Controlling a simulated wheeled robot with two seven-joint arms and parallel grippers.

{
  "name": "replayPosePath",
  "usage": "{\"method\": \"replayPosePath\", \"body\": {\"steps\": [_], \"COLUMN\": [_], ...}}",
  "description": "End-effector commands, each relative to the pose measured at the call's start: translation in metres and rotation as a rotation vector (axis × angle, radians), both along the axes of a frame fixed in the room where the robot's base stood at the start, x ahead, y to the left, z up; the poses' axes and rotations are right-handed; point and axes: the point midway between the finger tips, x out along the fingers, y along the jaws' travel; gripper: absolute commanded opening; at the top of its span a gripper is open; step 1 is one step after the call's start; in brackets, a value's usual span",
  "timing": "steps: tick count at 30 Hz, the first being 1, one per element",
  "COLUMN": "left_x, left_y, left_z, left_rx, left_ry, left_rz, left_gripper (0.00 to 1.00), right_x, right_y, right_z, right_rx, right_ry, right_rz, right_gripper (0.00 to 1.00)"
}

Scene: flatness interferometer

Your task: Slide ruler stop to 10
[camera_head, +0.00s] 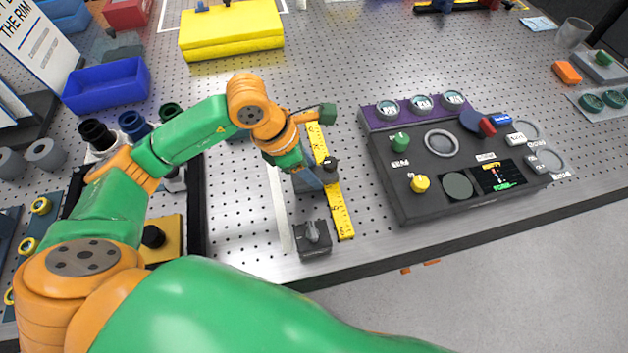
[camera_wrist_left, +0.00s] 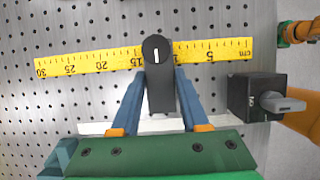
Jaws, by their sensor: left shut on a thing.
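The yellow ruler (camera_head: 340,208) lies on the perforated table and runs nearly up and down in the head view. In the left wrist view the ruler (camera_wrist_left: 85,61) runs across, with 30 at the left and cm at the right. The black ruler stop (camera_head: 330,164) sits across it. In the left wrist view the stop (camera_wrist_left: 156,50) has a white index line between the partly covered 15 and 10 marks, at roughly 12. My left gripper (camera_head: 316,180) is shut on the stop's black tab, with a blue finger on each side (camera_wrist_left: 160,95). My right gripper is not in view.
A dark block with a grey lever (camera_head: 313,238) stands near the ruler's low-number end, by the table's front edge. A dark control panel (camera_head: 420,203) with knobs and dials stands to the right. A blue bin (camera_head: 105,88) and yellow block (camera_head: 230,30) lie farther left.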

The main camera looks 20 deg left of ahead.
Motion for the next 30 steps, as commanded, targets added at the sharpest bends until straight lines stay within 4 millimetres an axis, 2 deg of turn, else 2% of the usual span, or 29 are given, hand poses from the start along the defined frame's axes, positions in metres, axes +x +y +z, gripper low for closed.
{"method": "replayPosePath", "body": {"steps": [6,7,10,20,30], "left_x": [0.000,0.000,0.000,0.000,-0.014], "left_y": [0.000,0.000,-0.001,0.000,0.020], "left_z": [0.001,0.001,0.001,0.003,0.060], "left_rx": [-0.003,-0.003,-0.003,-0.002,-0.002], "left_ry": [0.001,0.001,0.001,-0.002,-0.002], "left_rz": [0.000,0.000,0.000,0.000,0.000], "left_gripper": [0.00,0.47,0.74,0.75,0.75], "right_x": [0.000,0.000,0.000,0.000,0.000], "right_y": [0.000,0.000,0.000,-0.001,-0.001], "right_z": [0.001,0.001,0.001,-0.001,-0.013], "right_rx": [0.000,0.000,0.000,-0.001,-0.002], "right_ry": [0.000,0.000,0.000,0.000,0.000], "right_rz": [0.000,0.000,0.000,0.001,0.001], "right_gripper": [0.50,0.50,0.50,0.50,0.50]}}
